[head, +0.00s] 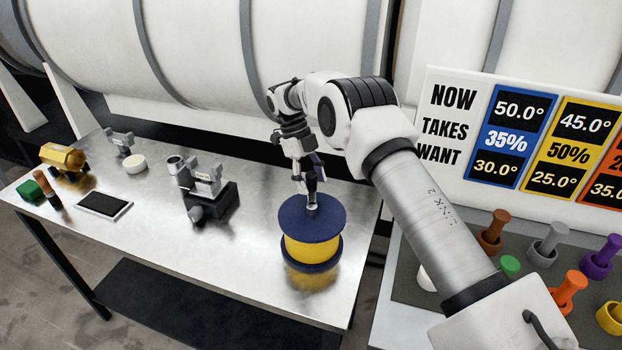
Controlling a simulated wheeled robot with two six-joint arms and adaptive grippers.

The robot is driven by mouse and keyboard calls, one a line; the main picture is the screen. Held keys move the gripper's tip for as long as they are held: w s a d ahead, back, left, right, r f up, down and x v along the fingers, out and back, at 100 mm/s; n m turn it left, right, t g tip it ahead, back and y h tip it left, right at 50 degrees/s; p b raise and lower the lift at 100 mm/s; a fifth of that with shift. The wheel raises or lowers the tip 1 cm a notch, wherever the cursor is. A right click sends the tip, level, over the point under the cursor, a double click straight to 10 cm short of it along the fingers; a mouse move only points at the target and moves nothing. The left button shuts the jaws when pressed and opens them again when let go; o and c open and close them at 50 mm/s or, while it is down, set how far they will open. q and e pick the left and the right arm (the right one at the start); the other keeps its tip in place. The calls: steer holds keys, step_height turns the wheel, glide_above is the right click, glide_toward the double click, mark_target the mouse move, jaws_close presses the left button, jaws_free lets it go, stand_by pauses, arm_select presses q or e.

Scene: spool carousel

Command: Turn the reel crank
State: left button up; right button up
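A spool (312,249) with dark blue flanges and a yellow winding stands upright at the right end of the metal table. A small light grey piece (312,207) shows at the centre of its top flange. My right gripper (312,196) points down at this piece from above. Its fingertips seem to meet the piece, but whether they are shut on it is too small to tell. No crank handle can be clearly made out on the spool. My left gripper is not in view.
A grey device on a black base (215,201) stands mid-table. Farther left are a white disc (135,163), a dark flat pad (104,205), a yellow item (62,157) and a green block (29,190). A sign (520,145) and several coloured pegs stand at right.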

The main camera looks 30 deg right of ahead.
steer(key=v, duration=0.7)
steer(key=shift+w+r, duration=0.15)
steer(key=shift+r, duration=0.05)
stand_by(0.3)
